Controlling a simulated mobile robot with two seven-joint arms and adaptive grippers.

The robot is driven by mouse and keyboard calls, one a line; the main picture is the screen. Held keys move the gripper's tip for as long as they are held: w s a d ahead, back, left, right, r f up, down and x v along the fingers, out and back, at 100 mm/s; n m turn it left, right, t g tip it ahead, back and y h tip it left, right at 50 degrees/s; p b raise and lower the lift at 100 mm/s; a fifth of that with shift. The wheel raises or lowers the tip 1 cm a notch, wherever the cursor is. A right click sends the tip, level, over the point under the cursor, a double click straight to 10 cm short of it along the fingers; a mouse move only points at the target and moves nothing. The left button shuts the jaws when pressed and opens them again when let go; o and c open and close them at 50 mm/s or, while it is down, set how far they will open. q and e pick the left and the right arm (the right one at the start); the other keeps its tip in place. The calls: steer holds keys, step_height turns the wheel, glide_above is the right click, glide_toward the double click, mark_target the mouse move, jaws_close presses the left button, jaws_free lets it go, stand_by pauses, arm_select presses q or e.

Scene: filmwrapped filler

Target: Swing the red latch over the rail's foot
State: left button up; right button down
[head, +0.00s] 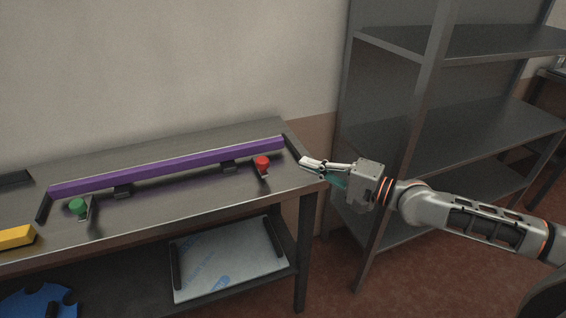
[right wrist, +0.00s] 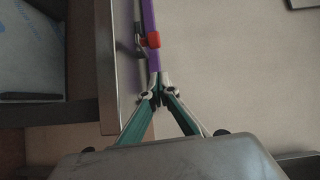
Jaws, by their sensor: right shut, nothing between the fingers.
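The purple rail (head: 180,164) lies along the metal table, resting on small dark supports. The red latch (head: 262,162) is a red knob on a small dark arm near the rail's right end, on the rail's front side. A green latch (head: 77,206) stands near its left end. My right gripper (head: 303,162) is shut and empty, just right of the red latch and apart from it, by the table's right end. In the right wrist view, the shut fingertips (right wrist: 160,78) point toward the rail (right wrist: 150,15) and the red latch (right wrist: 149,40). My left gripper is out of view.
A yellow block (head: 17,237) sits at the table's left. The lower shelf holds a film-covered panel (head: 215,272) and a blue part (head: 38,303). A grey metal shelf unit (head: 420,130) stands right of the table, close behind my right arm. A wall runs behind the table.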

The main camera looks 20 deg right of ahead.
mark_target(267, 159)
steer(key=x, duration=0.1)
steer(key=p+x, duration=0.1)
steer(key=x, duration=0.2)
steer(key=shift+a+r, duration=0.3)
steer(key=shift+a, duration=0.2)
steer(key=shift+a+f+p, duration=0.1)
steer(key=shift+a+p, duration=0.6)
steer(key=shift+a, duration=0.05)
steer(key=shift+w+a+f, duration=0.1)
steer(key=shift+a+f, duration=0.15)
steer(key=shift+a, duration=0.25)
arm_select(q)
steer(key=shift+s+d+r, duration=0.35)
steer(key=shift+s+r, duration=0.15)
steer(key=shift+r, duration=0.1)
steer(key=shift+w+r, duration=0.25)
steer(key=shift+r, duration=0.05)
arm_select(e)
steer(key=shift+a, duration=0.1)
arm_select(q)
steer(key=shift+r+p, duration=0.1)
steer(key=shift+p, duration=0.2)
arm_select(e)
steer(key=shift+a, duration=0.2)
steer(key=shift+m+t+h, duration=0.3)
steer(key=shift+h, duration=0.1)
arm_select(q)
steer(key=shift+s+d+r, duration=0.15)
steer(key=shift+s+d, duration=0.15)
